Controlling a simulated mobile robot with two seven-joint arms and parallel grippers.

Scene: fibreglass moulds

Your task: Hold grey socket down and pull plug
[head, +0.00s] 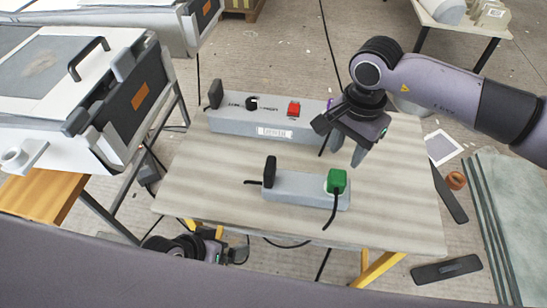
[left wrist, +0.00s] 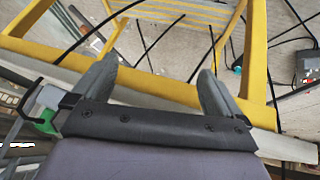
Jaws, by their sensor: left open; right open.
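A grey socket (head: 292,190) lies near the front of the table. A green plug (head: 337,181) with a black cord stands in its right end, and a black plug (head: 269,172) in its left end. My right gripper (head: 347,151) is open and empty, above the table behind the green plug and apart from it. My left gripper (head: 208,246) is low at the table's front left edge, away from the socket. In the left wrist view it is open and empty (left wrist: 158,68), facing yellow trestle legs. A green thing (left wrist: 46,122) at that view's left cannot be identified surely.
A longer grey box (head: 265,122) with a black plug, a dark knob and a red switch (head: 294,108) lies at the table's back. The wooden table (head: 400,215) is bare at the right. Yellow trestle legs (head: 380,268) and black cables are below it. A mould (head: 85,95) stands left.

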